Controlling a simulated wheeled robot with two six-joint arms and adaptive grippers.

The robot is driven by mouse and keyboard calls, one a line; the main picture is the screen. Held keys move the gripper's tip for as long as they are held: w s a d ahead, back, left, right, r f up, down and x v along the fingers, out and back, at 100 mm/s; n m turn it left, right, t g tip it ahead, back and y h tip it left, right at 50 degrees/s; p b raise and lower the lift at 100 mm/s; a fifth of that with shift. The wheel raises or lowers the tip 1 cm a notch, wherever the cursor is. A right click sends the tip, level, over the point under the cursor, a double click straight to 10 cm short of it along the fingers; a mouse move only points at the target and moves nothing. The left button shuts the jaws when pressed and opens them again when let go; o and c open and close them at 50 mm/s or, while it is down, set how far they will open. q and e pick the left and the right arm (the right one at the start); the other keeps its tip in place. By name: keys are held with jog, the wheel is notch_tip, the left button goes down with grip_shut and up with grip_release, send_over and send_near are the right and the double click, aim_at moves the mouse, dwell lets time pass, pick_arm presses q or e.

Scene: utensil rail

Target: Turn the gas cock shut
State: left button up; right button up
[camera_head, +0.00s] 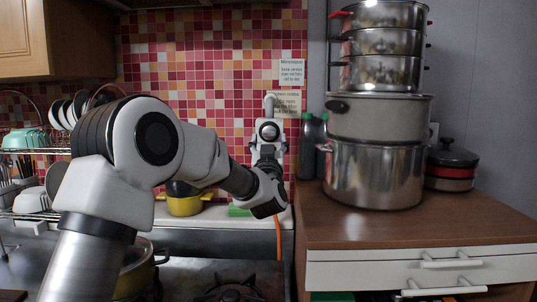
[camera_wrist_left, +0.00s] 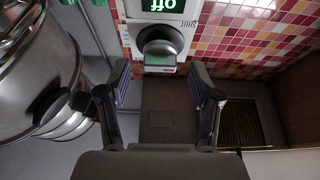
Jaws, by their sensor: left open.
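The knob shows beyond and between the fingertips, not held. My right gripper is not in view.
Steel pots (camera_head: 374,175) are stacked on the wooden cabinet at the right, with dark bottles (camera_head: 307,145) beside them. A yellow pot (camera_head: 184,207) stands behind my forearm. A dish rack (camera_head: 35,150) is at the left. An orange hose (camera_head: 278,240) hangs below my wrist.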

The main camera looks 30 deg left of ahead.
pick_arm(q)
jog(key=v, duration=0.9)
jog(key=shift+s+d, duration=0.2)
jog(key=shift+s, duration=0.05)
jog(key=shift+f, duration=0.2)
